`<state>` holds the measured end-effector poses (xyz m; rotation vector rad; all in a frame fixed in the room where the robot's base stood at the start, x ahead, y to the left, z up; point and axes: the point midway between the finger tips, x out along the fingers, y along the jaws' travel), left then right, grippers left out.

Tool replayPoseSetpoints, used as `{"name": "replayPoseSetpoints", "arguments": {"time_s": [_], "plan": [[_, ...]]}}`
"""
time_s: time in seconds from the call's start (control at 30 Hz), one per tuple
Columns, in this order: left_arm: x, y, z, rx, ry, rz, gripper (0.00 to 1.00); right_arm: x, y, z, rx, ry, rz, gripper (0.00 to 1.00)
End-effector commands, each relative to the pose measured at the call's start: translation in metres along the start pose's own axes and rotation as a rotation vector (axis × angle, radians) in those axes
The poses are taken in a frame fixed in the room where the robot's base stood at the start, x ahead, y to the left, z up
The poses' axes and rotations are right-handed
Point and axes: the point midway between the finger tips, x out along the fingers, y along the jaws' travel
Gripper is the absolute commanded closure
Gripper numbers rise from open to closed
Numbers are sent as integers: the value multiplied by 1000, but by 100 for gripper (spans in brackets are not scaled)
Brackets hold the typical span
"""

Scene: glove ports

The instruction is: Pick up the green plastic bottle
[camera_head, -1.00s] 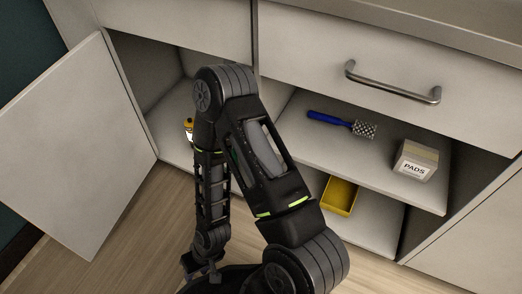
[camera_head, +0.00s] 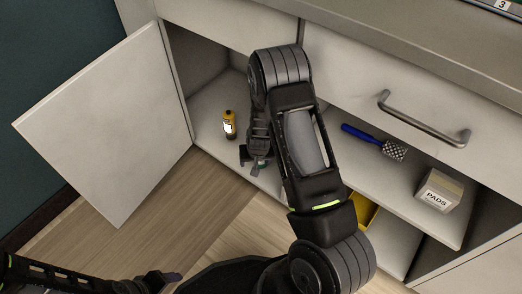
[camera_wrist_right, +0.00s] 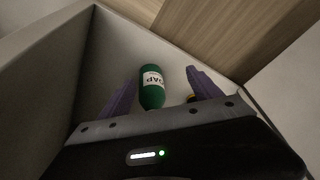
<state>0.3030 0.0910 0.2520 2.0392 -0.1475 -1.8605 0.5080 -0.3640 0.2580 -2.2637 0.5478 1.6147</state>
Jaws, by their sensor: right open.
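The green plastic bottle (camera_wrist_right: 151,88), with a white label reading "SOAP", shows in the right wrist view on the pale cabinet floor. My right gripper (camera_wrist_right: 160,77) is open, with one purple finger on each side of the bottle in the picture. I cannot tell whether the bottle is fully between the fingers or still beyond them. In the head view my right gripper (camera_head: 256,166) is low in the left cabinet opening, and my arm hides the bottle. My left gripper (camera_head: 165,281) is at the bottom left, outside the cabinet; its jaws are unclear.
A yellow-topped bottle (camera_head: 229,126) stands left of my right gripper. The open door (camera_head: 105,125) is at the left. On the right, a shelf holds a blue-handled brush (camera_head: 375,141) and a PADS box (camera_head: 438,190). A yellow tray (camera_head: 364,212) is below, partly hidden.

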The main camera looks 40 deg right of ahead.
Motion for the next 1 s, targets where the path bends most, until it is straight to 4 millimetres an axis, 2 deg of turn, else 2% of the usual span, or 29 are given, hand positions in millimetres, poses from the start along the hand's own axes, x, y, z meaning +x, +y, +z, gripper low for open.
{"name": "replayPoseSetpoints", "arguments": {"time_s": [0.03, 0.1, 0.2, 0.47, 0.77, 1.0], "plan": [[-8, 2, 0, 0, -2, 0, 34, -11, 12, -28, 16, 29, 18, 27], [-10, 3, 1, 0, -4, -1, 34, -16, 24, -52, 31, 54, 35, 27], [-10, 3, 1, 0, -6, -1, 34, -20, 31, -65, 41, 68, 44, 27], [-9, 2, 1, 0, -6, -1, 34, -19, 32, -66, 42, 69, 44, 27], [3, -1, 0, -1, 0, -1, 34, 7, 32, -67, 40, 69, 44, 27], [2, -1, 0, -1, 1, -1, 34, 7, 32, -67, 41, 68, 44, 27]]}}
